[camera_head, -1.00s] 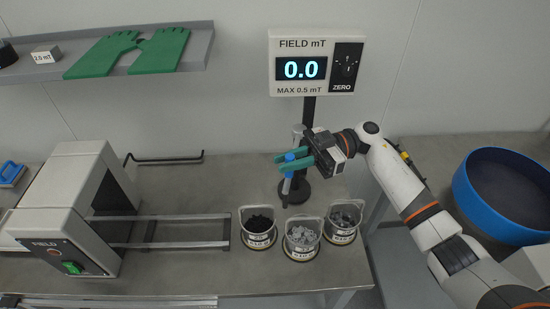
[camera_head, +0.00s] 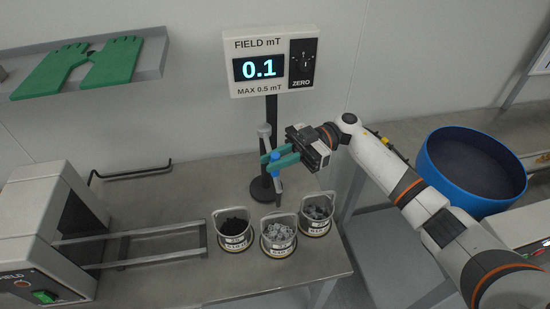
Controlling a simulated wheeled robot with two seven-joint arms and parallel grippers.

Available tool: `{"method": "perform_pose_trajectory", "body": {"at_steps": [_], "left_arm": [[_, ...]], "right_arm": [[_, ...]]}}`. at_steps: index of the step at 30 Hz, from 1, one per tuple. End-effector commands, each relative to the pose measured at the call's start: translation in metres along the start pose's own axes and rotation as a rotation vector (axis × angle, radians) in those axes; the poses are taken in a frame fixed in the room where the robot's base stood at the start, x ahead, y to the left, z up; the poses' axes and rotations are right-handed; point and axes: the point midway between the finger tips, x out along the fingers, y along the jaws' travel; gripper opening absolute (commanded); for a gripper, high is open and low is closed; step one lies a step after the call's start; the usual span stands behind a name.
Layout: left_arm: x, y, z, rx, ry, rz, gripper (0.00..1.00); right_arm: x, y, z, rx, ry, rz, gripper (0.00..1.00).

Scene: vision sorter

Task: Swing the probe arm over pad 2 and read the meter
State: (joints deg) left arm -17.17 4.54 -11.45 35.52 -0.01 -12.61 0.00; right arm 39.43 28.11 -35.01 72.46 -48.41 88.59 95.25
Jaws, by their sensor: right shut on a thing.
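The meter (camera_head: 270,62) stands on a dark post and reads 0.1, with "FIELD mT" and "MAX 0.5 mT" printed on it. Below it is the probe arm (camera_head: 263,131), with a thin grey probe (camera_head: 279,186) hanging down. My right gripper (camera_head: 277,160) is shut on the blue grip of the probe arm; its green fingers partly hide it. Three pails stand on round pads in front: one with black bits (camera_head: 233,242), one with light grey bits (camera_head: 277,249), one with dark grey bits (camera_head: 315,227). The probe hangs behind the middle pail. Pad numbers are unreadable. My left gripper is out of view.
A grey field box (camera_head: 45,225) with rails (camera_head: 150,247) stands at the left. Green gloves (camera_head: 85,70) lie on a wall shelf. A blue round tub (camera_head: 470,172) is at the right. A gap separates the two benches.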

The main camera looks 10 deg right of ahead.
Motion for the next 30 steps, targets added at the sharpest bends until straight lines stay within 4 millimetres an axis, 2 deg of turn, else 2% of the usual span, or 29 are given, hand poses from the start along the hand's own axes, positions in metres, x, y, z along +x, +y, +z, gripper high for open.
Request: {"method": "perform_pose_trajectory", "body": {"at_steps": [1, 4, 12, 16, 30], "left_arm": [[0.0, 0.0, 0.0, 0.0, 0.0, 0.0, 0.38], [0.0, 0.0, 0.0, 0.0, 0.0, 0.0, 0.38], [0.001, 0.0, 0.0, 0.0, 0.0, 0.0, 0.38], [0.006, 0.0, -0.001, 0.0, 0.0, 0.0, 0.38], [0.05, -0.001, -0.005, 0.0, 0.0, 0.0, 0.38]], "right_arm": [[-0.001, 0.0, -0.001, 0.001, 0.002, -0.001, 0.23], [0.0, 0.0, -0.001, 0.001, 0.001, -0.001, 0.38], [-0.001, 0.0, -0.001, 0.001, 0.001, -0.001, 0.38], [-0.01, 0.0, -0.003, 0.0, 0.002, -0.003, 0.38], [-0.101, 0.0, -0.004, -0.001, 0.002, -0.004, 0.38]]}}
